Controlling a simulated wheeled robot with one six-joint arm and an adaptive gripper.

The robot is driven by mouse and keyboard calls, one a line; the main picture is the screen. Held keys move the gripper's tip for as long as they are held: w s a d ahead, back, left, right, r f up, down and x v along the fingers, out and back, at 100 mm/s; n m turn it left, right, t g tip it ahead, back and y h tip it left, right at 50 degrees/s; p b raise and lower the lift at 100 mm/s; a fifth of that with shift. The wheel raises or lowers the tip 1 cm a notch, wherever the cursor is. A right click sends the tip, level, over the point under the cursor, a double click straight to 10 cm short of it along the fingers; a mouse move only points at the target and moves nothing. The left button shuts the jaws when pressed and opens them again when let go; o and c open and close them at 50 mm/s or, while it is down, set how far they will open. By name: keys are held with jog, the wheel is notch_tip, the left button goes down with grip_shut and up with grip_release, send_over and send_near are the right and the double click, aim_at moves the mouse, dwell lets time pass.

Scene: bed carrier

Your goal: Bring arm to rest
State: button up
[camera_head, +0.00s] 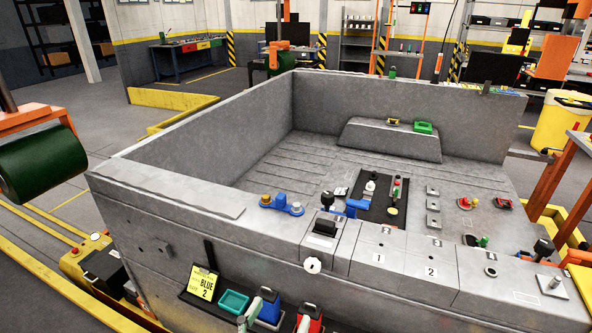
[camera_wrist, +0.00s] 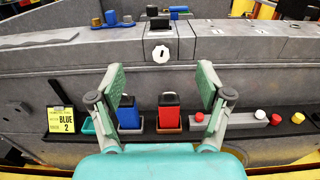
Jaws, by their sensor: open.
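My gripper (camera_wrist: 162,100) shows in the wrist view as two green-padded fingers spread wide apart, with nothing between them. It faces the side wall of the grey truck bed (camera_head: 190,190). Beyond the fingers, a blue container (camera_wrist: 128,117) and a red container (camera_wrist: 169,114) stand on a narrow dark shelf on that wall. In the head view, part of the gripper (camera_head: 272,322) shows at the bottom edge, in front of the blue container (camera_head: 269,308) and the red container (camera_head: 310,318).
A yellow "BLUE 2" sign (camera_head: 203,283) and a green tray (camera_head: 233,302) are on the shelf's left. Red and yellow knobs (camera_wrist: 275,119) sit at its right. Several fittings stand on the bed's top edge. A dark green roller (camera_head: 40,163) hangs at the left.

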jog(key=s+d+n+t+h, duration=0.1)
jog(key=s+d+n+t, duration=0.2)
jog(key=s+d+n, duration=0.35)
jog(key=s+d+n+t+h, duration=0.1)
jog(key=s+d+n+t, duration=0.2)
jog(key=d+n, duration=0.7)
jog(key=s+d+f+n+g+y, duration=0.2)
jog(key=s+f+n+g+y, duration=0.2)
jog(key=s+f+n, duration=0.4)
jog(key=s+d+f+n+g+y, duration=0.2)
jog(key=s+f+n, duration=0.7)
jog(key=n, duration=0.7)
jog(key=s+g+y, duration=0.1)
jog(key=s+y, duration=0.1)
jog(key=s, duration=0.1)
jog(key=shift+s+d+g+y, duration=0.3)
jog(key=shift+d+g+y, duration=0.05)
jog(key=shift+g+y, duration=0.05)
